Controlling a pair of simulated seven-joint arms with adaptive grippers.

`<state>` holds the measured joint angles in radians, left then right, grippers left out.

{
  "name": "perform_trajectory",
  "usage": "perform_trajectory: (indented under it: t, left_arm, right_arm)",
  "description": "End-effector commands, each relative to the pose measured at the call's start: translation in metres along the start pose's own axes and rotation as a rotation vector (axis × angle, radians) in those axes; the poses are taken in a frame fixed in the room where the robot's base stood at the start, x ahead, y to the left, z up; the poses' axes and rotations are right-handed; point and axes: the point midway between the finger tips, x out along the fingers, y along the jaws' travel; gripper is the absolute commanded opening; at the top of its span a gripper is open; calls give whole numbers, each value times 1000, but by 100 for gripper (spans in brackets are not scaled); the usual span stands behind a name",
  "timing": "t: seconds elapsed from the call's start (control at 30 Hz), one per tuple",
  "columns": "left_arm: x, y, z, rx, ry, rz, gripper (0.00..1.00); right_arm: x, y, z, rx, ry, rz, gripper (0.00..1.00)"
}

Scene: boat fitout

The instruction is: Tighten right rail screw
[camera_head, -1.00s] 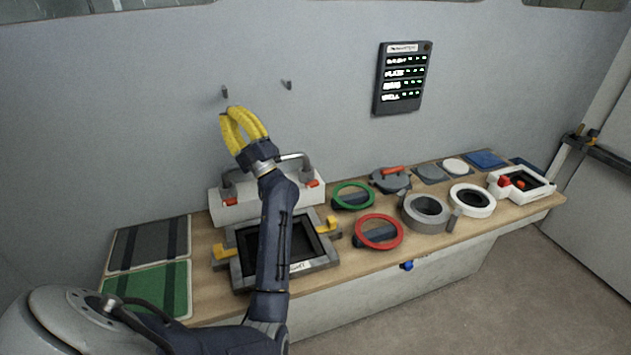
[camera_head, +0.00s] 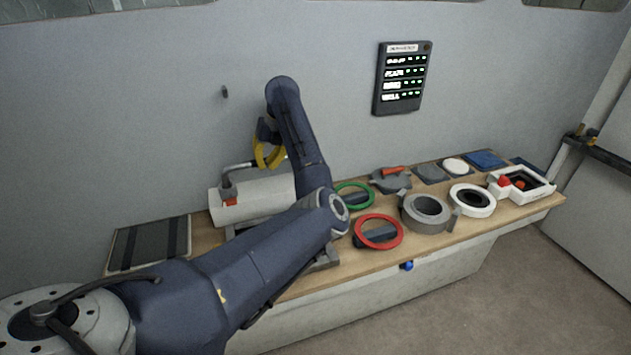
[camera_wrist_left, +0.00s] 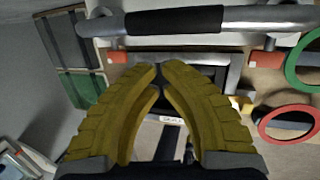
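A grey rail (camera_head: 240,167) with a dark grip stands on a white block (camera_head: 255,203). The rail spans the top of the left wrist view (camera_wrist_left: 258,16). An orange-red piece (camera_head: 230,201) sits at its left foot, also in the wrist view (camera_wrist_left: 118,57). The matching right piece (camera_wrist_left: 265,58) shows in the wrist view, but my arm hides it in the head view. No separate screw can be made out. My left gripper (camera_head: 268,155) points downward near the rail. In the wrist view its yellow fingers (camera_wrist_left: 159,68) meet nearly at the tips, empty. My right gripper is out of view.
A dark-framed hatch (camera_wrist_left: 200,78) lies before the rail, mostly behind my arm. Green (camera_head: 354,193) and red (camera_head: 379,232) rings and a grey ring (camera_head: 425,212) lie to the right. A wall panel (camera_head: 402,78) and a hook (camera_head: 225,92) are behind.

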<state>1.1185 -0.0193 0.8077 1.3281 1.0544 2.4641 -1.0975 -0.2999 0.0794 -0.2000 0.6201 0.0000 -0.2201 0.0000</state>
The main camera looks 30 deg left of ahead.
Motion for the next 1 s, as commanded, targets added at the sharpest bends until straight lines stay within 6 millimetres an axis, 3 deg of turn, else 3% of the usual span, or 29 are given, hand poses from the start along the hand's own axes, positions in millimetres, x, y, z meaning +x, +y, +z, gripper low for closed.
perform_trajectory:
  t: [0.1, 0.2, 0.43, 0.57, 1.0]
  left_arm:
    - [-28, -47, -4, -4, 62, -204, 0]
    - [-48, -76, -7, -5, 103, -332, 0]
    - [-75, -106, -11, -3, 149, -474, 0]
    - [-71, -111, -12, -4, 152, -484, 0]
    - [-29, -132, -18, -5, 148, -480, 0]
  right_arm:
    - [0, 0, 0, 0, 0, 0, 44]
    - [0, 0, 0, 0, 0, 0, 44]
    - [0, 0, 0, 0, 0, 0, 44]
    - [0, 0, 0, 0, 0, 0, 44]
    - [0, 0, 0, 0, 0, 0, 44]
